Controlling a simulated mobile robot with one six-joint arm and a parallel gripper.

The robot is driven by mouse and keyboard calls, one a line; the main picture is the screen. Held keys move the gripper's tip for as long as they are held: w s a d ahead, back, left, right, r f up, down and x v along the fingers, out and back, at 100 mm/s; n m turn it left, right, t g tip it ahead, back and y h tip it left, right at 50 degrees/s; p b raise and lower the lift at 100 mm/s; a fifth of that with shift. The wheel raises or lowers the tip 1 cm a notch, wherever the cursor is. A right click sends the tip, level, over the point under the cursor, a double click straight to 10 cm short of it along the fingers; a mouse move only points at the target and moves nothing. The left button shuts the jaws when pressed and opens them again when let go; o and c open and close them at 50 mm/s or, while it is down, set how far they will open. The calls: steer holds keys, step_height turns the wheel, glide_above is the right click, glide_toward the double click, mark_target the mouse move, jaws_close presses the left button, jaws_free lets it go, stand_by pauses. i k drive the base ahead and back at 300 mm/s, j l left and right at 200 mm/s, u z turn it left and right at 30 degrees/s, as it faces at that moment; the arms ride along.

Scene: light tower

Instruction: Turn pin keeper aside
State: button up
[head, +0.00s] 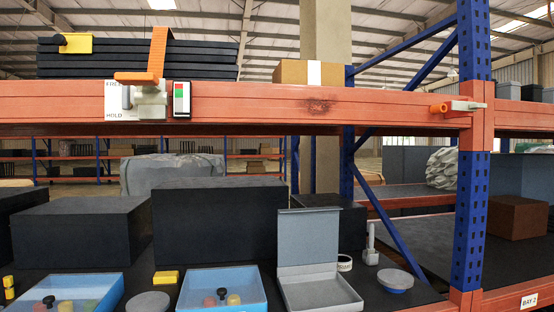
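An orange pin (438,108) sticks out to the left near the right end of the orange shelf beam, beside the blue upright. A small light-grey metal tab (467,105), which looks like the pin keeper, lies roughly level at the pin's right, against the beam end. Whether it touches the pin is too small to tell. At the left of the beam is a white plate (118,100) marked FREE and HOLD, with a grey lever body (152,98) and an orange upright handle (157,50). My gripper is not in view.
A red-and-green indicator (182,99) sits right of the lever. The blue upright (472,200) and diagonal braces stand at the right. Below, the dark shelf holds blue trays (222,290), an open grey box (307,250) and black boxes (218,220). The space before the beam looks clear.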

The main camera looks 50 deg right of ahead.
mark_target(455, 105)
steer(key=z, duration=0.45)
steer(key=j+z, duration=0.1)
steer(key=z, duration=0.8)
steer(key=k+z, duration=0.1)
steer(key=z, duration=1.3)
steer(key=k+j, duration=0.05)
steer(key=k, duration=0.05)
